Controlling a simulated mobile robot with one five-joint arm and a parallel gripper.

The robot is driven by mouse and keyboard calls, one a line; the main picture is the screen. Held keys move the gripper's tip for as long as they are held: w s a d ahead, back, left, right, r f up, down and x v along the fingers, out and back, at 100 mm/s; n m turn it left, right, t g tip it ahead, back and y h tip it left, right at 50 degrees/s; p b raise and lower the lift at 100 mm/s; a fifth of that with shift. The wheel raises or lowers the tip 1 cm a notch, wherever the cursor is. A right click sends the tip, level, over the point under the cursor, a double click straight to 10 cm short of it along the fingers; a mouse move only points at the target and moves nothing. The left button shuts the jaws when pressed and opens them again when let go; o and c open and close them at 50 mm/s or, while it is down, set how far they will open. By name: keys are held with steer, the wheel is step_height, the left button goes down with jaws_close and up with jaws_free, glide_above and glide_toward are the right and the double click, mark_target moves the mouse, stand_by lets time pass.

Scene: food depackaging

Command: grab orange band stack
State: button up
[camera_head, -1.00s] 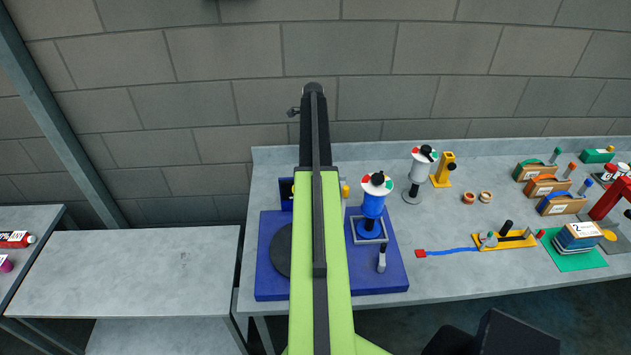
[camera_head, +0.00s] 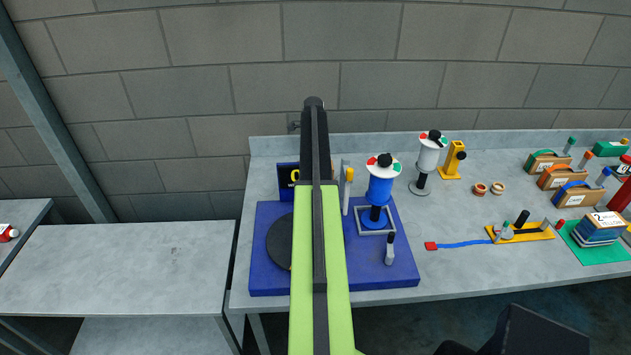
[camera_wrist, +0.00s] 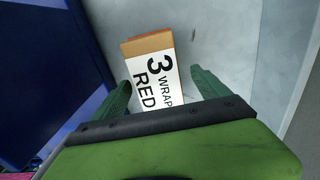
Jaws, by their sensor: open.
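My gripper (camera_wrist: 161,76) is open in the wrist view, with one green finger on each side of a white card (camera_wrist: 158,85) marked "3 WRAP RED". The card lies on an orange-brown block or stack (camera_wrist: 148,43). I cannot tell whether the fingers touch it. In the head view my arm hides the gripper and this spot. A brown stack with an orange band (camera_head: 556,177) stands on the right of the bench, between one with a green band (camera_head: 545,160) and one with a blue band (camera_head: 573,196).
A dark blue panel (camera_wrist: 50,80) stands left in the wrist view. On the bench (camera_head: 450,265), a blue base (camera_head: 375,280) carries a blue spool post (camera_head: 380,185). A grey post (camera_head: 428,155) and yellow holder (camera_head: 453,160) stand farther right. The left table (camera_head: 110,270) is bare.

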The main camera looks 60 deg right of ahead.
steer(key=f+b, duration=0.5)
steer(key=shift+s+f, duration=0.15)
steer(key=shift+s, duration=0.15)
steer(key=shift+r, duration=0.2)
steer(key=shift+c, duration=0.3)
jaws_close()
steer(key=shift+r+p, duration=0.1)
steer(key=shift+p, duration=0.3)
steer(key=r+p, duration=0.3)
steer(key=s+r+p, duration=0.1)
steer(key=r+p, duration=0.1)
steer(key=shift+d+r, duration=0.1)
steer(key=shift+d, duration=0.25)
steer(key=s+d+r+p, duration=0.5)
steer(key=s+d, duration=0.1)
steer(key=s, duration=0.2)
steer(key=shift+s+r+p, duration=0.3)
steer(key=shift+s+p, duration=0.05)
